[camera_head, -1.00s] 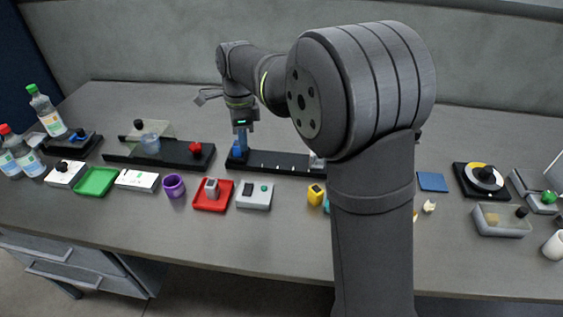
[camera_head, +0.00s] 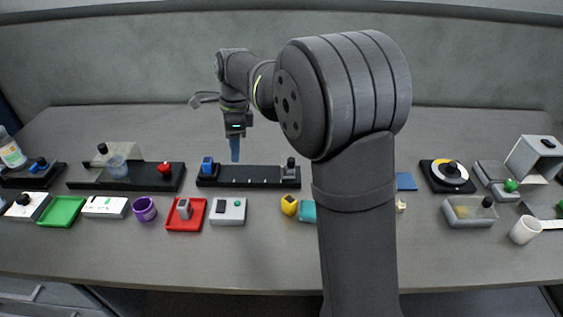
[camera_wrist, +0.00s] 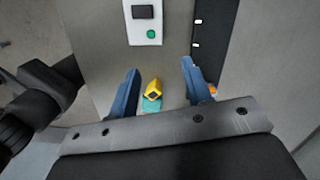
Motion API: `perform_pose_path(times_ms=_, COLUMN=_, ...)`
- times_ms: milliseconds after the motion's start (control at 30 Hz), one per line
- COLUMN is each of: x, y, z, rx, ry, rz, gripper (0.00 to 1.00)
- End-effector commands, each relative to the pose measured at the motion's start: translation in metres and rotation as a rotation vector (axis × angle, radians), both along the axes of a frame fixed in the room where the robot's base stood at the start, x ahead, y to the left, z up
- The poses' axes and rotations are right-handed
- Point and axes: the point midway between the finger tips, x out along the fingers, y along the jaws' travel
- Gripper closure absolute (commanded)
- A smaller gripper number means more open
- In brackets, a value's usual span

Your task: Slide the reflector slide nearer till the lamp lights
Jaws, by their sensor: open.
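A black rail (camera_head: 250,177) with pale marks lies across the bench. A blue block (camera_head: 207,166) sits at its left end and a grey block with a black knob (camera_head: 290,169) at its right end. I cannot tell which block is the reflector slide. My gripper (camera_head: 235,158) hangs above the rail, right of the blue block. In the wrist view its blue fingers (camera_wrist: 160,80) are apart, with nothing held. Part of the rail (camera_wrist: 215,45) shows there beyond the right finger. A pale box with a dark window (camera_head: 228,212) stands nearer than the rail; its small round spot is green.
A red tray (camera_head: 171,222) with a grey piece, a purple cup (camera_head: 145,209), a yellow piece (camera_head: 289,205) and a teal piece (camera_head: 308,211) stand nearer than the rail. Another black base with a red knob (camera_head: 165,169) lies left. My arm hides bench to the right.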

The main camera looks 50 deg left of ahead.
Motion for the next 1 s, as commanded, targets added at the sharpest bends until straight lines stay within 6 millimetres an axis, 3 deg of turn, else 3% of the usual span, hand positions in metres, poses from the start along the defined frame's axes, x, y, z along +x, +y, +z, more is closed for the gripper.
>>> perform_pose_path(times_ms=33, x=0.027, y=-0.007, z=0.004, rx=0.019, ry=0.019, rz=-0.054, gripper=0.55)
perform_pose_path(times_ms=300, x=0.146, y=-0.055, z=0.024, rx=0.145, ry=0.116, rz=-0.294, gripper=0.55)
perform_pose_path(times_ms=500, x=0.201, y=-0.087, z=0.036, rx=0.221, ry=0.153, rz=-0.409, gripper=0.55)
perform_pose_path(times_ms=633, x=0.215, y=-0.097, z=0.039, rx=0.243, ry=0.161, rz=-0.439, gripper=0.55)
perform_pose_path(times_ms=767, x=0.216, y=-0.096, z=0.033, rx=0.246, ry=0.164, rz=-0.443, gripper=0.55)
perform_pose_path(times_ms=1000, x=0.206, y=-0.083, z=-0.006, rx=0.243, ry=0.165, rz=-0.442, gripper=0.55)
